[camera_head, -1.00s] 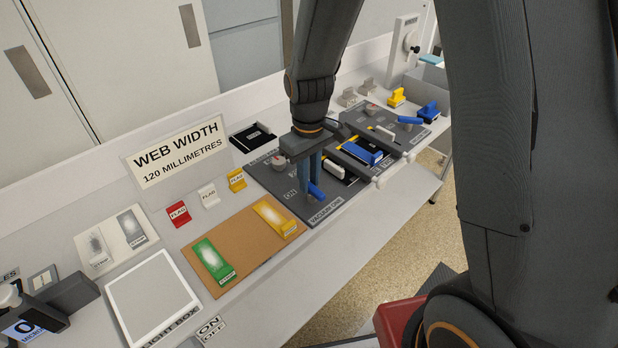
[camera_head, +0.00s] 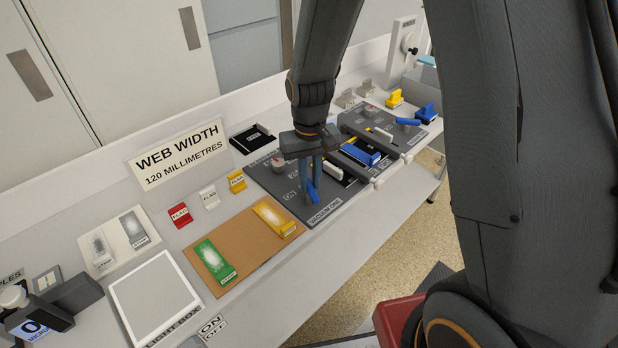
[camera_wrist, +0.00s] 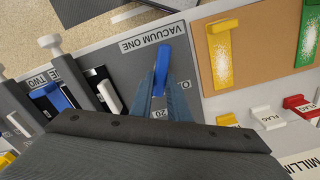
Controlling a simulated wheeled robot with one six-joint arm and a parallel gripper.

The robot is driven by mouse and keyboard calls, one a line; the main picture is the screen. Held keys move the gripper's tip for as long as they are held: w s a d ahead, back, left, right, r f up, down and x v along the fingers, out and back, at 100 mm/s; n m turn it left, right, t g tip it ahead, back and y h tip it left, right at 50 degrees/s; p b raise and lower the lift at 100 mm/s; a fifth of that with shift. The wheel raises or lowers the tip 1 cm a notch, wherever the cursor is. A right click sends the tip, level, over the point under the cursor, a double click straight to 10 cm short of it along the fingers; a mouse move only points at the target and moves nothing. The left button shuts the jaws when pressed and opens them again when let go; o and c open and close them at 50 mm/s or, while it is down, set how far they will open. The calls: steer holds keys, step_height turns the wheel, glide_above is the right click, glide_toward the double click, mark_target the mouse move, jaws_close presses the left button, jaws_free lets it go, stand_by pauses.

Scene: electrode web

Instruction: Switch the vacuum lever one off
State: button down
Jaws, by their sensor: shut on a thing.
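The vacuum one lever is a blue handle (camera_head: 313,190) on a dark grey panel (camera_head: 262,178) labelled VACUUM ONE. In the wrist view the blue lever (camera_wrist: 161,68) stands between the two blue-grey fingers, its tip pointing toward the VACUUM ONE label (camera_wrist: 146,39). My gripper (camera_head: 308,192) is over the panel, its fingers closed on the lever. In the wrist view my gripper (camera_wrist: 162,92) hides the lever's base and part of the markings beside it.
A white handle (camera_head: 334,170) and a blue block (camera_head: 362,153) are close to the right. A second panel with another blue lever (camera_head: 408,122) is farther right. A brown board (camera_head: 236,238) with yellow and green pieces lies to the left.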

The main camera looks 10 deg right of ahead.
mark_target(311, 184)
steer(key=shift+d+m, duration=0.15)
steer(key=shift+m, duration=0.65)
steer(key=c, duration=1.7)
jaws_free()
steer(key=shift+r, duration=0.15)
steer(key=shift+r+b, duration=0.75)
steer(key=shift+r, duration=3.05)
